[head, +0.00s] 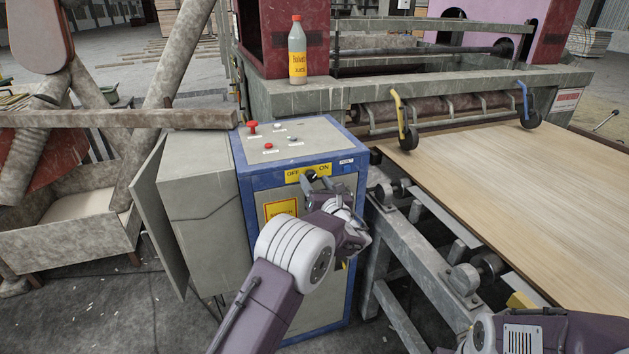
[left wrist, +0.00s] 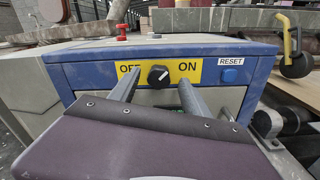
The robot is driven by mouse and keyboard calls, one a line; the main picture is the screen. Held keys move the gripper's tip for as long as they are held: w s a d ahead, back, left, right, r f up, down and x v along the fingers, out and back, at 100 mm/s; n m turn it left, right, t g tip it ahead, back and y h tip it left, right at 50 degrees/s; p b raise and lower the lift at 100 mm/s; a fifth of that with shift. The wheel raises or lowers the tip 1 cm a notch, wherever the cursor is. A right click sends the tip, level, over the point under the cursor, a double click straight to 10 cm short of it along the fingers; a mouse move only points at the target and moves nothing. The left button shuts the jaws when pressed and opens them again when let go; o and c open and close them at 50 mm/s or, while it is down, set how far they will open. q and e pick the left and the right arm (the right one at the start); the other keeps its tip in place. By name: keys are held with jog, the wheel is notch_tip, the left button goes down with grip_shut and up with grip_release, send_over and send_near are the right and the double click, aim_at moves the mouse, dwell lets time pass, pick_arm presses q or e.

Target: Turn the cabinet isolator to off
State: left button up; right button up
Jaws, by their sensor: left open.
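The isolator is a round black knob (left wrist: 158,76) on a yellow OFF/ON plate (left wrist: 185,71) on the cabinet's blue-edged front. OFF is on the left and ON on the right. The knob's pale mark seems to slant up to the right, toward ON. In the head view the knob (head: 311,175) shows just above my left gripper (head: 319,184). In the left wrist view my left gripper (left wrist: 156,84) is open, with one grey finger on each side of the knob and gaps between. Contact cannot be told. Only part of my right arm shows, at lower right.
A blue RESET button (left wrist: 229,76) is right of the plate. A red mushroom button (head: 252,127) and smaller controls are on the cabinet top (head: 320,140). A juice bottle (head: 297,52) stands on the machine frame behind. A roller conveyor with a veneer sheet (head: 500,190) is at right.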

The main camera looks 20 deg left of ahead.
pick_arm(q)
jog(key=shift+w+a, duration=0.35)
jog(key=shift+w, duration=0.1)
grip_shut()
jog(key=shift+f+n+b, duration=0.2)
jog(key=shift+n+b, duration=0.2)
jog(key=shift+b, duration=0.35)
jog(key=n+b, duration=1.3)
jog(key=b, duration=0.5)
jog(key=shift+s+f+n+b, duration=0.1)
jog(key=shift+n+b, duration=1.55)
jog(key=shift+n, duration=0.35)
jog(key=shift+r, duration=0.2)
grip_release()
